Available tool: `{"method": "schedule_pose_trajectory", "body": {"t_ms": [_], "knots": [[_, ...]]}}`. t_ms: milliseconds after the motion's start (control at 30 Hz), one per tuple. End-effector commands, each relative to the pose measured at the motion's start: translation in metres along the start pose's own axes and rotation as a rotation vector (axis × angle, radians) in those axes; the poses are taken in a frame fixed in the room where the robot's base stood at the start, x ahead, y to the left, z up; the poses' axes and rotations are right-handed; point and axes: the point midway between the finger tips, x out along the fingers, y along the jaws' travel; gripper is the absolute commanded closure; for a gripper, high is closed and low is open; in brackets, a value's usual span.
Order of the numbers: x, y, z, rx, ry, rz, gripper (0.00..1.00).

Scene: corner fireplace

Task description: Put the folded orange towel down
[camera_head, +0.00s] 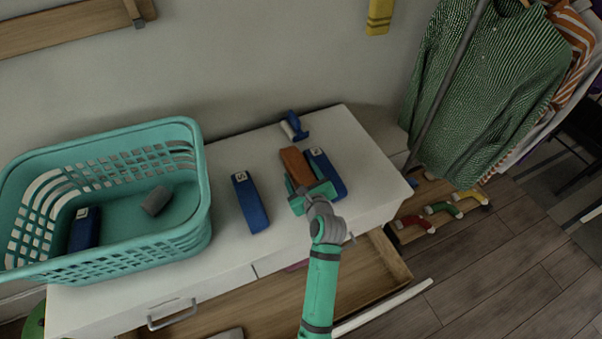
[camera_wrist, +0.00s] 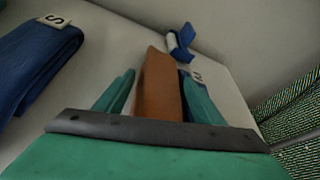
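The folded orange towel (camera_head: 296,165) is between the fingers of my gripper (camera_head: 309,190), over the right part of the white dresser top. In the wrist view the towel (camera_wrist: 157,88) stands up between the two green fingers of the gripper (camera_wrist: 160,100), which look closed on its sides. A folded blue towel (camera_head: 325,172) lies close on its right, partly hidden behind a finger in the wrist view. I cannot tell whether the orange towel touches the dresser top.
Another blue towel (camera_head: 250,201) with a label lies left of my gripper. A blue-and-white item (camera_head: 293,126) is behind. A teal basket (camera_head: 186,232) holds a blue towel and a grey roll. The drawer (camera_head: 372,287) below is open. Clothes (camera_head: 480,85) hang at the right.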

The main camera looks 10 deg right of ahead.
Motion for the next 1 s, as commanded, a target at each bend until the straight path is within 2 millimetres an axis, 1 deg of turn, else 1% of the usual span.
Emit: {"method": "schedule_pose_trajectory", "body": {"t_ms": [367, 467, 567, 800, 1000], "knots": [[0.000, 0.000, 0.002, -0.001, -0.001, 0.001, 0.23], [-0.008, 0.000, 0.002, 0.000, -0.001, -0.001, 0.23], [-0.022, 0.000, 0.001, 0.001, 0.000, -0.001, 0.23], [-0.070, 0.000, 0.001, 0.001, 0.000, -0.001, 0.23], [-0.103, -0.001, 0.001, 0.002, 0.000, -0.001, 0.23]]}}
